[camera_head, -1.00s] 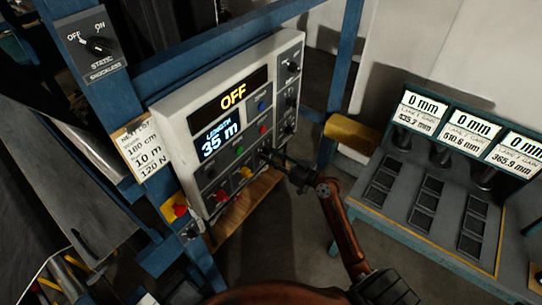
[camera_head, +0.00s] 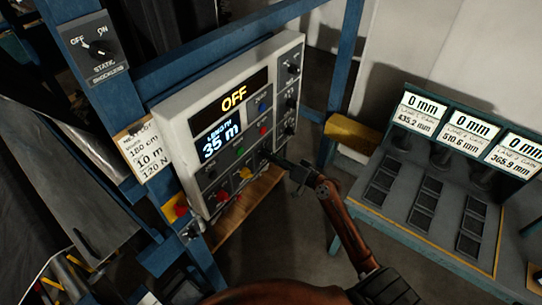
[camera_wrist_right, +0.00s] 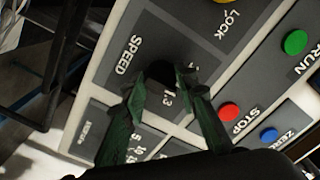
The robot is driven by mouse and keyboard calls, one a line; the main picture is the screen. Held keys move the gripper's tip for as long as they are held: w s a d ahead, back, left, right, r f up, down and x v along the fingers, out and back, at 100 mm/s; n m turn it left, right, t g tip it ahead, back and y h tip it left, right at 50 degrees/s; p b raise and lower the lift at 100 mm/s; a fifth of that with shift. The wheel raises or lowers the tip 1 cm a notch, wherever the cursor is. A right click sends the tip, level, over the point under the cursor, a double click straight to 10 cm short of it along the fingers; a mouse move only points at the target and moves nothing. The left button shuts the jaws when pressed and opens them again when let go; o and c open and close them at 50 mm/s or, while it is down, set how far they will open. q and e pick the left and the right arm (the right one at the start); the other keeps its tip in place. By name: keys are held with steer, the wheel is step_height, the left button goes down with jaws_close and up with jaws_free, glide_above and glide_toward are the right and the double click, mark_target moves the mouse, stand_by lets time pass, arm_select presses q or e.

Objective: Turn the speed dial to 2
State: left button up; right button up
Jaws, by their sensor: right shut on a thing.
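The speed dial (camera_wrist_right: 162,72) is a small black knob beside the SPEED label in the right wrist view. My right gripper (camera_wrist_right: 163,85) is shut on it, one green-black finger on each side. Small figures, one reading 1.3, show near the knob; its pointer setting cannot be read. In the head view, my right gripper (camera_head: 270,158) reaches the lower right of the white control panel (camera_head: 178,124), and its fingertips hide the dial. The panel's display (camera_head: 232,98) reads OFF, with LENGTH 35 m below. My left gripper is not in view.
Green RUN (camera_wrist_right: 295,42), red STOP (camera_wrist_right: 229,116) and blue ZERO (camera_wrist_right: 269,136) buttons lie close to the dial. Several knobs line the panel's right edge. A grey gauge bench (camera_head: 372,218) stands at right. A blue post (camera_head: 345,65) rises behind the panel.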

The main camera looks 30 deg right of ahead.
steer(key=shift+m, duration=0.3)
steer(key=o, duration=1.2)
steer(key=shift+c, duration=0.2)
steer(key=shift+s, duration=0.1)
steer(key=v, duration=1.2)
